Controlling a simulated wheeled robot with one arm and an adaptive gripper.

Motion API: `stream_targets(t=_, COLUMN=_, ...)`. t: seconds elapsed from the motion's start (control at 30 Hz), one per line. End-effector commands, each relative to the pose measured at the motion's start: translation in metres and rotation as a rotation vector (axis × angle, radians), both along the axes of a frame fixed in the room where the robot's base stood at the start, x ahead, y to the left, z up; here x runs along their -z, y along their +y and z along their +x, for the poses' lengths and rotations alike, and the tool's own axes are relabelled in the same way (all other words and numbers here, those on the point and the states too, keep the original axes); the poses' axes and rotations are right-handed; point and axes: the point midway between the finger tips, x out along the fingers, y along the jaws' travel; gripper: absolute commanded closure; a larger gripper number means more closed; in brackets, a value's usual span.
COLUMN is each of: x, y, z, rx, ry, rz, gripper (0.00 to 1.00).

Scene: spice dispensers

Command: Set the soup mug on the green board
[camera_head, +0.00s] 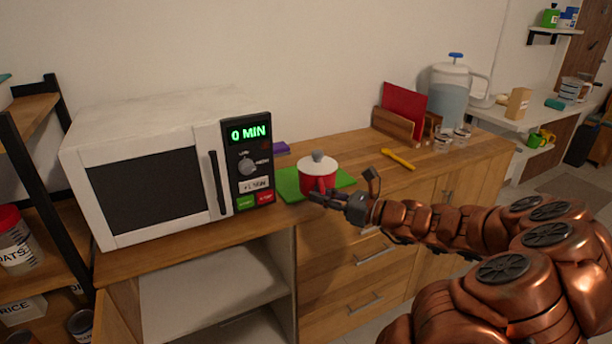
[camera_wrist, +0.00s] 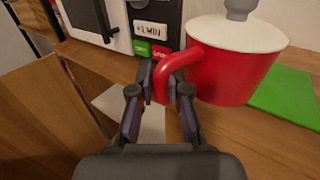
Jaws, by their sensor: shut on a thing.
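The soup mug (camera_head: 318,178) is red with a white lid and a grey knob. It is upright over the green board (camera_head: 345,179) in the head view, beside the microwave. In the wrist view the mug (camera_wrist: 228,72) fills the upper right, and part of the green board (camera_wrist: 285,98) shows behind it to the right. My gripper (camera_wrist: 163,84) is shut on the mug's red handle. In the head view my gripper (camera_head: 330,198) reaches in from the right at the mug's near side. I cannot tell whether the mug's base touches the board.
A white microwave (camera_head: 150,170) reading 0 MIN stands left of the board. A yellow utensil (camera_head: 398,158) lies on the wooden counter (camera_head: 440,165) to the right. Behind it are a wooden rack with a red board (camera_head: 404,108), a water jug (camera_head: 450,90) and small jars (camera_head: 452,138).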

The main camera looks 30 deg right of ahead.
Motion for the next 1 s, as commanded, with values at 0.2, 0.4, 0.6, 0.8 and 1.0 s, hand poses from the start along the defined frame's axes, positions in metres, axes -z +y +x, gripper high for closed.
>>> stream_targets(t=0.2, x=0.003, y=-0.014, z=0.028, rx=0.000, ry=0.000, rz=-0.002, gripper=1.00)
stream_targets(t=0.4, x=0.006, y=-0.027, z=0.057, rx=-0.002, ry=0.000, rz=-0.004, gripper=1.00)
stream_targets(t=0.6, x=0.008, y=-0.039, z=0.086, rx=-0.004, ry=-0.001, rz=-0.005, gripper=1.00)
stream_targets(t=0.8, x=0.012, y=-0.052, z=0.114, rx=-0.004, ry=0.000, rz=-0.004, gripper=1.00)
stream_targets(t=1.0, x=0.013, y=-0.060, z=0.130, rx=-0.002, ry=-0.002, rz=-0.001, gripper=1.00)
